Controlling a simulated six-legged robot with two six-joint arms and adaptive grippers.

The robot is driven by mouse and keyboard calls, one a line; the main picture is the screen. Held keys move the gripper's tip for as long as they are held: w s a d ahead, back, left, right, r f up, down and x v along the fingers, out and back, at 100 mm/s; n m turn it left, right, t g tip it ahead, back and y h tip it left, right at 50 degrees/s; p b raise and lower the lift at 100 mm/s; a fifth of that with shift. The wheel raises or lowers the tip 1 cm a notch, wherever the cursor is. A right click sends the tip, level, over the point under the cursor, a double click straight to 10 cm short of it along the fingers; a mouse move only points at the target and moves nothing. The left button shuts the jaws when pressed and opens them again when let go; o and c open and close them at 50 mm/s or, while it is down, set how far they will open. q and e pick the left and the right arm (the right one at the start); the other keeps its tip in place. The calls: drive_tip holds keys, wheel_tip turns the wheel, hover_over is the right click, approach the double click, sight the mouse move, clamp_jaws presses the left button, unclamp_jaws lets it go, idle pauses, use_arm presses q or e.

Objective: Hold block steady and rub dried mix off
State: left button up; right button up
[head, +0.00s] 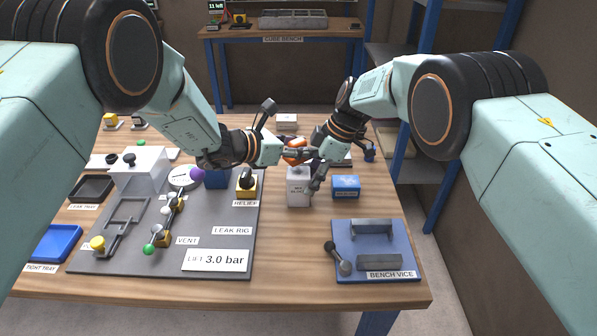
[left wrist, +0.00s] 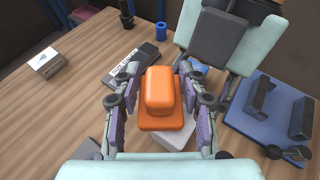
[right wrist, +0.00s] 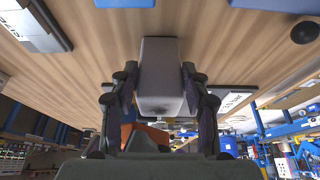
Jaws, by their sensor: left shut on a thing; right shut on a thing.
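The pale grey block (head: 298,186) with a small label is upright in the middle of the head view. My right gripper (head: 316,168) is shut on it. The right wrist view shows the block (right wrist: 160,65) between the fingers, with a dark smudge near its end. My left gripper (head: 284,152) is shut on an orange rubbing piece (head: 295,152) at the block's top. In the left wrist view the orange piece (left wrist: 160,95) covers part of the pale block (left wrist: 176,138). Contact between the two is hard to tell. Whether the block rests on the table is unclear.
A blue box (head: 346,186) lies close right of the block. The bench vice (head: 372,262) is at the front right. The leak rig plate (head: 215,230) fills the left, with a blue tray (head: 54,243) beside it. Wood between plate and vice is clear.

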use_arm(q)
drive_tip(key=shift+f, duration=0.45)
idle(0.5)
drive_tip(key=shift+s+r, duration=0.1)
drive_tip(key=shift+s, duration=2.15)
drive_tip(key=shift+s, duration=0.1)
drive_tip(key=shift+d, duration=0.1)
drive_tip(key=shift+w, duration=2.4)
drive_tip(key=shift+r, duration=0.4)
